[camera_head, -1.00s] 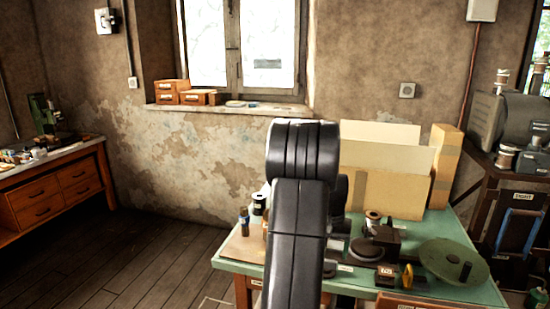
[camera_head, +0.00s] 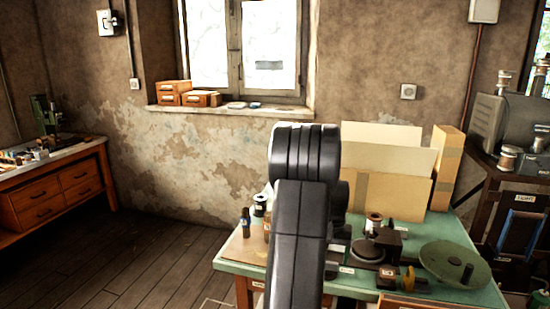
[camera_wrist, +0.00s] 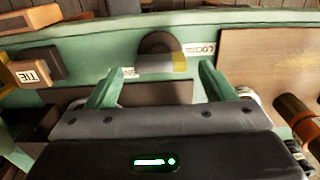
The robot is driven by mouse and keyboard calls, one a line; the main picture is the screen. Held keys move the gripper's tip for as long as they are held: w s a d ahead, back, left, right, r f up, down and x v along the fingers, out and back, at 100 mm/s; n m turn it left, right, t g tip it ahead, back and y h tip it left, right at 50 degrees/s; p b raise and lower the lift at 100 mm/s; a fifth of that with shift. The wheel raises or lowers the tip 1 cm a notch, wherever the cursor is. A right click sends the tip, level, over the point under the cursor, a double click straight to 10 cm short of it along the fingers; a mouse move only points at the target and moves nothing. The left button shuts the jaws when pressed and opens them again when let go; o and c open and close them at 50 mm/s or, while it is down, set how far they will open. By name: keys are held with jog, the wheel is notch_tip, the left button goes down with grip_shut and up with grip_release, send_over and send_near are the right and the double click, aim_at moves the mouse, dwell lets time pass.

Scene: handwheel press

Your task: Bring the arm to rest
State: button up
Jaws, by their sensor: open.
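My arm rises in front of the green worktable (camera_head: 232,262) in the head view, bent at a dark joint, and hides part of the tabletop. My gripper (camera_wrist: 161,70) shows in the wrist view with its two green fingers spread apart. Nothing is held between them. A dark rounded piece (camera_wrist: 158,43) with a yellow part beside it lies beyond the fingertips, near a white label. My gripper is not seen in the head view, where my own arm is in the way.
The table carries a green handwheel disc (camera_head: 455,265), a dark fixture (camera_head: 387,240), spools and cardboard sheets (camera_head: 388,160). A wooden block labelled TIE (camera_wrist: 32,72) and a brown board (camera_wrist: 265,60) show in the wrist view. Open floor (camera_head: 140,262) lies left, before a drawer bench (camera_head: 55,195).

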notch_tip(320, 180, up, 12)
notch_tip(320, 180, down, 14)
jog(key=shift+s+f, duration=0.1)
jog(key=shift+m, duration=0.3)
jog(key=m, duration=0.9)
jog(key=shift+p, duration=0.3)
jog(key=shift+r+m, duration=0.4)
notch_tip(320, 180, up, 13)
jog(key=shift+f, duration=0.15)
jog(key=shift+b, duration=0.35)
